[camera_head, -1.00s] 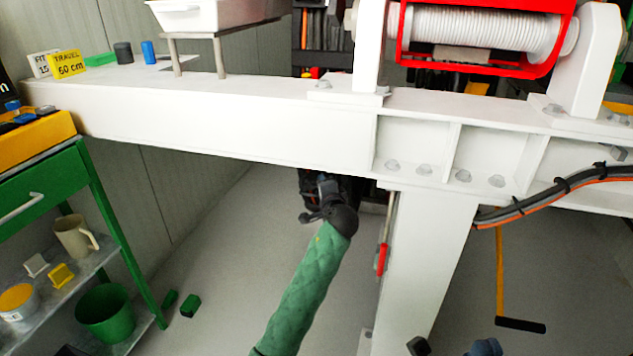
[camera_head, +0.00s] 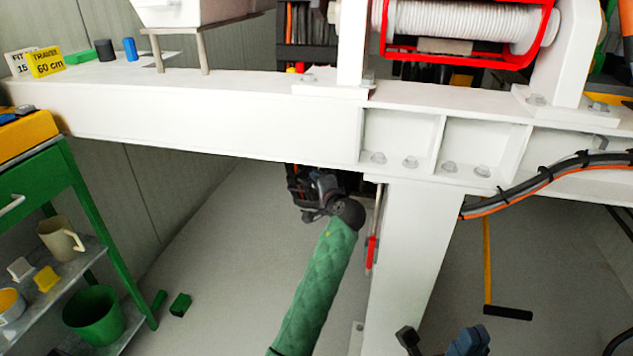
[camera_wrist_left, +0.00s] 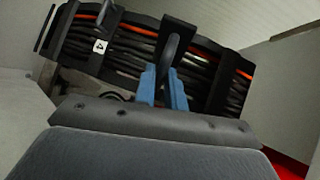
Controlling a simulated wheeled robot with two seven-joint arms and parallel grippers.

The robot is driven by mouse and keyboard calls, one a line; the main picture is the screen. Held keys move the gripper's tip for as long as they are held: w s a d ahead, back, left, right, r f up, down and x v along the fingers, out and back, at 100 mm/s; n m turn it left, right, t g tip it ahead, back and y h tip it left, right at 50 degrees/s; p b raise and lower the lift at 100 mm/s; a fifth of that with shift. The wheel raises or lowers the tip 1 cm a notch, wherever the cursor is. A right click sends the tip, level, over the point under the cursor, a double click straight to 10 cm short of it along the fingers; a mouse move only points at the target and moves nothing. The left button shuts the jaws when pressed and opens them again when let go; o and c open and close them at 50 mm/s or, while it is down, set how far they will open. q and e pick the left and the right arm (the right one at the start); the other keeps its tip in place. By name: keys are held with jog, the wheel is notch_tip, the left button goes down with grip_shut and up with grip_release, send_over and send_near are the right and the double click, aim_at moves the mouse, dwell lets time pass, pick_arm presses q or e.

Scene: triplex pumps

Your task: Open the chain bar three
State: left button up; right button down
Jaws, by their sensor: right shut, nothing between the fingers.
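A black cable chain (camera_wrist_left: 135,50) with several crossbars crosses the left wrist view, holding black and orange cables. A white tag (camera_wrist_left: 100,46) on it seems to read 4. In the head view the beam hides most of the chain. My left gripper (camera_head: 316,190) is under the beam's front edge. I cannot read this bar's number. My right gripper (camera_head: 470,342) is shut and empty at the bottom edge.
A white beam (camera_head: 200,115) runs above my left gripper, with a white leg (camera_head: 415,240) to its right. A red-handled tool (camera_head: 371,252) hangs beside the leg. A green cart (camera_head: 90,215) stands at the left. The floor between is mostly clear.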

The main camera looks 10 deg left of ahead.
pick_arm(q)
jog(key=o, duration=0.3)
jog(key=shift+o, duration=0.2)
jog(key=shift+a, duration=0.15)
